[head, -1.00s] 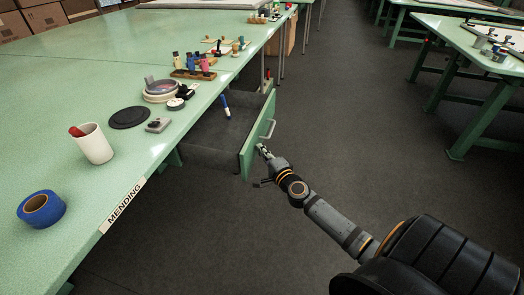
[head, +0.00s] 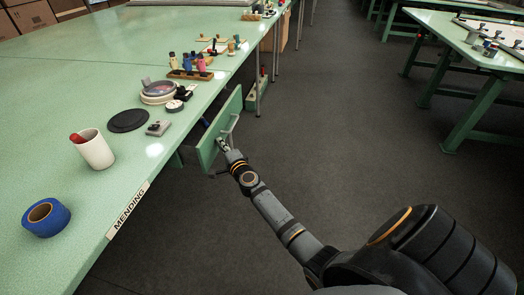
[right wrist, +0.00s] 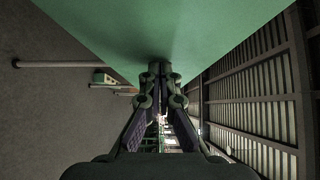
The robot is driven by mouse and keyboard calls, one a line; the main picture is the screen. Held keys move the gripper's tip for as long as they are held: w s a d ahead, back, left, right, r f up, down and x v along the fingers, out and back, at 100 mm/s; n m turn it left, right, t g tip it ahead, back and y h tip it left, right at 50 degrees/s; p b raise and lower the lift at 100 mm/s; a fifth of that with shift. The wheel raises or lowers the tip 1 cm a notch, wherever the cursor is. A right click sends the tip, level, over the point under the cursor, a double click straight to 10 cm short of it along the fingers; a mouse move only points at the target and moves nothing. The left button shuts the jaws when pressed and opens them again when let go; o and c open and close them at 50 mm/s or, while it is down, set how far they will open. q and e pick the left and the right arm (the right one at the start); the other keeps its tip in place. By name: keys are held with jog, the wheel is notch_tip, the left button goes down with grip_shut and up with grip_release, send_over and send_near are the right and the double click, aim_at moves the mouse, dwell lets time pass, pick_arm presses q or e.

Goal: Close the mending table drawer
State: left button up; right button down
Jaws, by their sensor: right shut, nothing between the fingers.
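The mending table (head: 60,150) has a green drawer front (head: 207,148) on its right side, with a pale bar handle (head: 229,128). The drawer stands partly out, with a short dark gap between its front and the table edge. My right gripper (head: 221,144) is shut and empty, its tips at the drawer front beside the handle, not around it. In the right wrist view the shut fingers (right wrist: 158,70) meet the green drawer face (right wrist: 165,30), apparently touching it. My left gripper is not in view.
On the tabletop are a blue tape roll (head: 46,217), a white cup (head: 95,149), a black disc (head: 128,120) and several thread spools (head: 190,63). The grey floor (head: 330,140) right of the drawer is clear. Another green table (head: 465,50) stands at the far right.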

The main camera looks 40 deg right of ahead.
aim_at(213, 146)
jog(key=w+a, duration=0.3)
jog(key=shift+w+f+b, duration=0.1)
jog(key=shift+w+b, duration=0.2)
jog(key=shift+b, duration=0.1)
jog(key=shift+w+a+b, duration=0.35)
jog(key=shift+w+a, duration=0.6)
jog(key=shift+w, duration=0.1)
jog(key=shift+w+a, duration=0.3)
jog(key=shift+w, duration=0.05)
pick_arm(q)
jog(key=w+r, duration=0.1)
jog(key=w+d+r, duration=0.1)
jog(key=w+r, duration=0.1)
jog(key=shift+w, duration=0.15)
pick_arm(e)
jog(key=shift+r, duration=0.25)
jog(key=shift+w+a+r, duration=0.1)
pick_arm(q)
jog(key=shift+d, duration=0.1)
